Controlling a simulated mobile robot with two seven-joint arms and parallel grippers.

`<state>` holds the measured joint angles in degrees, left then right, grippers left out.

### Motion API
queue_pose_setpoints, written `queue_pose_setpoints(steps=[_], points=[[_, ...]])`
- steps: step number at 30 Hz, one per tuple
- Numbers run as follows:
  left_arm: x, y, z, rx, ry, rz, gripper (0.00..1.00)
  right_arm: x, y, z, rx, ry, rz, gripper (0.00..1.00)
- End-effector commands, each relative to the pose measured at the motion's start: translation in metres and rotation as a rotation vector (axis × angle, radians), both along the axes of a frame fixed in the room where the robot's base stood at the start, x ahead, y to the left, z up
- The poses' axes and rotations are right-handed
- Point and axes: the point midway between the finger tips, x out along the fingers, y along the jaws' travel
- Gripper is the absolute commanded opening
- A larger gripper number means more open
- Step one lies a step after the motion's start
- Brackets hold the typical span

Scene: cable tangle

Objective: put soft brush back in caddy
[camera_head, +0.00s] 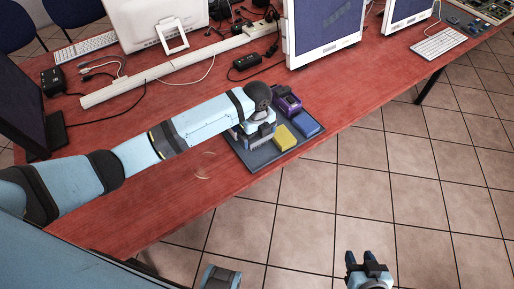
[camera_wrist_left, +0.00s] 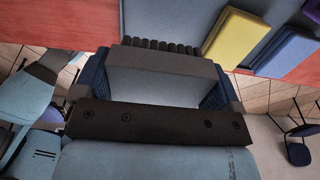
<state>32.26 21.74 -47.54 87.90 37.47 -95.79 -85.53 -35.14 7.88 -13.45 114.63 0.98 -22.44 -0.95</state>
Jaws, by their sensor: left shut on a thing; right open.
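My left gripper (camera_head: 260,135) is low over the left part of a flat grey tray (camera_head: 262,164) at the table's front edge. In the left wrist view, its two blue fingers (camera_wrist_left: 160,85) are shut on a grey piece (camera_wrist_left: 165,63) with a row of dark, bristle-like tufts (camera_wrist_left: 160,45) along its far side; this looks like the soft brush. My arm and gripper hide much of it in the head view, so I cannot tell whether it touches the tray. No other caddy is clearly visible. My right gripper (camera_head: 362,258) is open and empty, low over the floor.
A yellow block (camera_head: 285,137), a blue block (camera_head: 306,123) and a purple device (camera_head: 287,101) sit on the tray, right of my left gripper. A black adapter (camera_head: 247,62), cables and monitors (camera_head: 325,30) stand behind. The red table (camera_head: 195,180) is clear at front left.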

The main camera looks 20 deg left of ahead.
Motion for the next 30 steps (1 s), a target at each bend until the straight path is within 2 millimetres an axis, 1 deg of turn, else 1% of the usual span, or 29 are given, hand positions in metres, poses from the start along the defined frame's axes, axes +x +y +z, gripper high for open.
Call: queue_pose_setpoints(steps=[1,3,10,16,18,24,28,29,30], points=[[-0.001,0.000,-0.010,0.000,0.004,0.001,0.68,0.000,0.000,0.000,0.000,0.000,0.000,0.43],[0.000,-0.001,-0.019,0.000,0.001,0.000,0.68,0.000,0.000,-0.001,0.001,0.000,-0.001,0.43],[0.000,-0.001,-0.035,-0.001,0.001,0.000,0.68,0.001,0.000,-0.001,0.001,0.000,-0.002,0.43],[0.000,0.000,-0.065,0.000,0.001,0.001,0.68,0.001,0.000,-0.002,0.003,0.002,-0.002,0.43],[0.000,0.000,-0.068,-0.001,-0.001,0.000,0.68,0.001,0.000,-0.002,0.003,0.002,-0.002,0.43],[0.000,0.000,-0.068,-0.001,-0.001,0.000,0.68,0.001,0.000,-0.002,0.004,0.002,-0.003,0.43],[0.000,0.000,-0.071,0.000,0.000,0.000,0.68,0.001,0.000,-0.002,0.004,0.002,-0.003,0.43],[0.000,0.000,-0.072,0.000,0.000,0.000,0.92,0.001,0.000,-0.002,0.004,0.002,-0.003,0.43],[0.000,0.000,-0.071,0.000,0.000,0.000,1.00,0.001,0.000,-0.002,0.004,0.002,-0.003,0.43]])
